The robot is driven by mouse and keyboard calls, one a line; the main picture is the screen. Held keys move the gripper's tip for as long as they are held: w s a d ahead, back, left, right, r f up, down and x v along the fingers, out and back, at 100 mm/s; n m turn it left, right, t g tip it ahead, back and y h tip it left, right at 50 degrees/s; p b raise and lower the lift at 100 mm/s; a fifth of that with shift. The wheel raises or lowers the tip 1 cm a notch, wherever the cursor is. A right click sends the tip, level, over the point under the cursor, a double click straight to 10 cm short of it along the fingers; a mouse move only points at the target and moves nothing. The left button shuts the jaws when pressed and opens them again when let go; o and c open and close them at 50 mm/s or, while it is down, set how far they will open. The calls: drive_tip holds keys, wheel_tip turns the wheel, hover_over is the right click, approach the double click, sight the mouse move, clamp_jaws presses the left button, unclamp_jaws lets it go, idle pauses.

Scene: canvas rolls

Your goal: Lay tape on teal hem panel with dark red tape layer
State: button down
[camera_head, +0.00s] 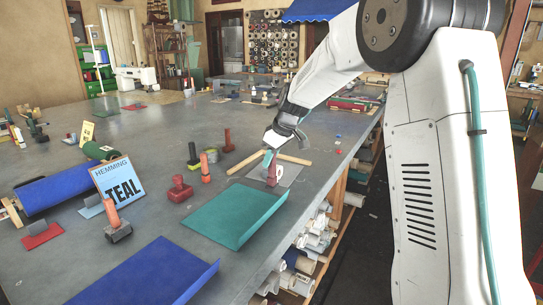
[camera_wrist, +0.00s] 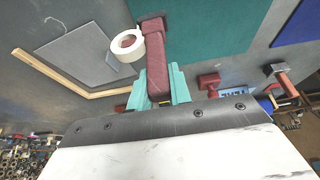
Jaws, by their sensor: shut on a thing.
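My gripper (camera_wrist: 160,90) has teal fingers shut on the dark red handle of the dark red tape layer (camera_wrist: 158,70), with a white tape roll (camera_wrist: 127,48) at its side. In the head view, the gripper (camera_head: 270,160) and the tape layer (camera_head: 272,174) are over the grey sheet, just beyond the teal hem panel (camera_head: 228,219). The panel lies flat on the table, its right edge slightly raised. In the wrist view, the tool's head overlaps the left part of the teal panel (camera_wrist: 215,40); I cannot tell whether it touches anything.
A wooden corner frame (camera_head: 245,162) borders the grey sheet (camera_wrist: 80,52). A dark red block tool (camera_head: 180,190), orange-handled tools (camera_head: 116,222) and a "HEMMING TEAL" sign (camera_head: 118,182) stand left of the panel. A blue panel (camera_head: 150,275) lies nearer. Bare table separates the panels.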

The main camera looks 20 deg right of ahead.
drive_tip(key=s+a, duration=1.3)
drive_tip(key=a, duration=0.5)
drive_tip(key=shift+d+f, duration=0.15)
drive_tip(key=shift+f, duration=1.05)
drive_tip(key=shift+d+f, duration=0.1)
drive_tip(key=shift+f, duration=1.1)
drive_tip(key=shift+f, duration=0.6)
drive_tip(key=shift+w+d, duration=0.1)
drive_tip(key=shift+w+d, duration=0.4)
drive_tip(key=shift+d, duration=0.2)
drive_tip(key=shift+w+d, duration=0.35)
drive_tip(key=shift+d, duration=0.25)
drive_tip(key=shift+w+d, duration=0.45)
drive_tip(key=shift+d, duration=0.15)
drive_tip(key=shift+w+d, duration=0.4)
drive_tip(key=shift+d, duration=0.2)
